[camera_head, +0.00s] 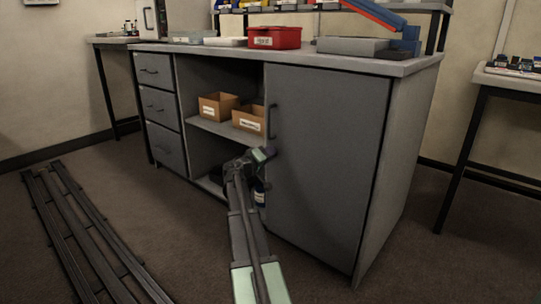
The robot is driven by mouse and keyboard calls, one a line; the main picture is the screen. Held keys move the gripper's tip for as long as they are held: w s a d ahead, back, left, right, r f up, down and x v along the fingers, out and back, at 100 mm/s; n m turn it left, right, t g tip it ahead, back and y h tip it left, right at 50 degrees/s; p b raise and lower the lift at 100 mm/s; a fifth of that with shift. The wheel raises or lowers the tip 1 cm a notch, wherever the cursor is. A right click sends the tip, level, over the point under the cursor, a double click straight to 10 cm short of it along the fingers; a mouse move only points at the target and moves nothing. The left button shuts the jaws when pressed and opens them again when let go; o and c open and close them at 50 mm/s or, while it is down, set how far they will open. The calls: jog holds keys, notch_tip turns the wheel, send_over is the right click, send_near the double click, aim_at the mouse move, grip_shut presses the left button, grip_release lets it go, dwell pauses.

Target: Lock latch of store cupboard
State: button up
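The grey store cupboard (325,150) stands in the middle, with a large door on its right part that looks closed. A dark vertical handle (272,121) is on the door's left edge. My gripper (266,154) is at the door's left edge, just below the handle. I cannot tell whether it touches the door. Its fingers are too small and dark to show whether they are open or shut. No latch can be made out; it may be hidden behind my gripper.
Left of the door is an open shelf (222,129) with two cardboard bins (217,105). Three drawers (157,104) are farther left. A red box (274,37) and a grey case (352,46) lie on top. A rail track (78,230) runs along the floor at left. A side table (515,80) stands at right.

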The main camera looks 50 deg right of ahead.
jog(key=shift+d, duration=0.75)
grip_shut()
jog(key=shift+n, duration=3.2)
grip_release()
